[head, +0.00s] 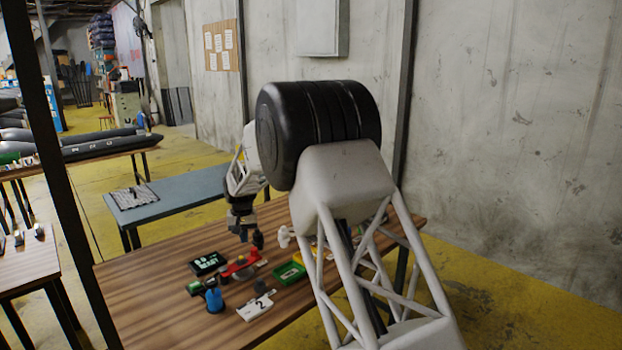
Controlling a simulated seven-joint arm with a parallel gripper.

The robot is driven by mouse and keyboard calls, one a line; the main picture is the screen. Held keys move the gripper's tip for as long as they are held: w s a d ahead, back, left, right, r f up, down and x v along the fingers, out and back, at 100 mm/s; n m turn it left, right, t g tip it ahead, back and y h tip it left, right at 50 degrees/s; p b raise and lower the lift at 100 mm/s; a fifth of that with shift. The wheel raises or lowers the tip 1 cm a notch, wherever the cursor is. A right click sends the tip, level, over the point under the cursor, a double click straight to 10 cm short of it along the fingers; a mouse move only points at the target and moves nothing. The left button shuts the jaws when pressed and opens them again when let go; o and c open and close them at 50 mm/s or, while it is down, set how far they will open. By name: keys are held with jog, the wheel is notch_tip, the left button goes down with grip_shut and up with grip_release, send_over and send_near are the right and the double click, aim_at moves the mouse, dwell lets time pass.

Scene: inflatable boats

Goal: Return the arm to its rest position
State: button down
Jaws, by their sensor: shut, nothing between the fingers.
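My arm rises from the lower right and bends at a large black joint, with the forearm reaching down behind it. My gripper (258,240) points down above the wooden table, over the group of small items. Its fingers look closed and hold nothing that I can see. The wrist shows as a dark part at the end of the pale forearm. My arm hides part of the table's right side.
On the wooden table (140,290) lie a black sign (207,263), a red tool (243,266), a blue item (214,300), a green tray (289,273) and a white number card (256,306). A blue-grey table (185,196) stands behind. A dark post (58,175) rises at left.

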jog(key=s+d+r+m+t, duration=0.1)
jog(key=s+d+r, duration=0.9)
jog(key=s+d, duration=0.3)
jog(key=s+d+r, duration=1.1)
jog(key=d, duration=0.4)
jog(key=s+d+f, duration=0.1)
jog(key=s+d, duration=0.4)
jog(key=s, duration=0.6)
jog(key=s+d+f+m+t, duration=0.1)
jog(key=s+d, duration=0.4)
jog(key=s, duration=0.7)
jog(key=s+d+f+m, duration=0.1)
jog(key=s+d, duration=0.4)
jog(key=s, duration=0.7)
jog(key=shift+s+d+f+t, duration=0.2)
jog(key=shift+d+f+t, duration=0.1)
jog(key=shift+f, duration=0.2)
